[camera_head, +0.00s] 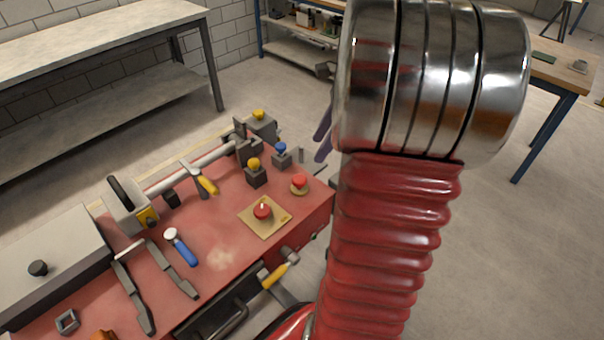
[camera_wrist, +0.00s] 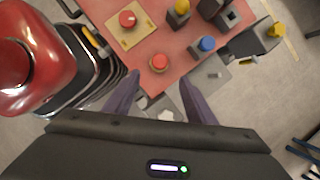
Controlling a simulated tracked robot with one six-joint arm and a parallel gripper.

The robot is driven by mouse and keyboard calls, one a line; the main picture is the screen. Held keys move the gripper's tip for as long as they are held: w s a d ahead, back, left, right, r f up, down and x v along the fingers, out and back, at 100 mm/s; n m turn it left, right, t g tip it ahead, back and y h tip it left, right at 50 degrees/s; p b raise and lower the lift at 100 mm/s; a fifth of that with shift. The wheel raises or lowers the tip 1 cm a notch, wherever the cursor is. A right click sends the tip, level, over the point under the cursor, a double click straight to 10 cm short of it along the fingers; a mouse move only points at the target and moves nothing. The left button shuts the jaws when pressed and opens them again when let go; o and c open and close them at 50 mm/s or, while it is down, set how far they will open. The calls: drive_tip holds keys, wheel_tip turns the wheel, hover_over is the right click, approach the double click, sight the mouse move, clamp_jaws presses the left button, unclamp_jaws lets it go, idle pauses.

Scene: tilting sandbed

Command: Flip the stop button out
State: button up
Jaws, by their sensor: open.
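Two red mushroom buttons stand on the red bench top; I cannot tell which is the stop button. One red button (camera_head: 262,211) sits on a square tan plate (camera_head: 250,222), and shows in the wrist view (camera_wrist: 127,19) at the top. The other red button (camera_head: 299,181) has a round yellowish base near the bench's right edge, and is at the upper middle of the wrist view (camera_wrist: 160,62). My gripper (camera_wrist: 160,86) is open and empty, its purple fingers spread, with the round-based button just beyond the tips in the picture. In the head view my arm hides most of it.
A yellow knob (camera_head: 254,163) and a blue knob (camera_head: 281,149) on grey blocks stand behind the buttons. A yellow-handled lever (camera_head: 206,184), a blue-handled tool (camera_head: 181,247) and a yellow-handled valve (camera_head: 281,271) are to the left and front. Open floor lies right of the bench.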

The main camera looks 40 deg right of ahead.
sight(300, 178)
drive_tip(key=x, duration=1.2)
drive_tip(key=shift+w+a+f, duration=0.1)
drive_tip(key=shift+f, duration=0.05)
drive_tip(key=shift+c, duration=0.4)
clamp_jaws()
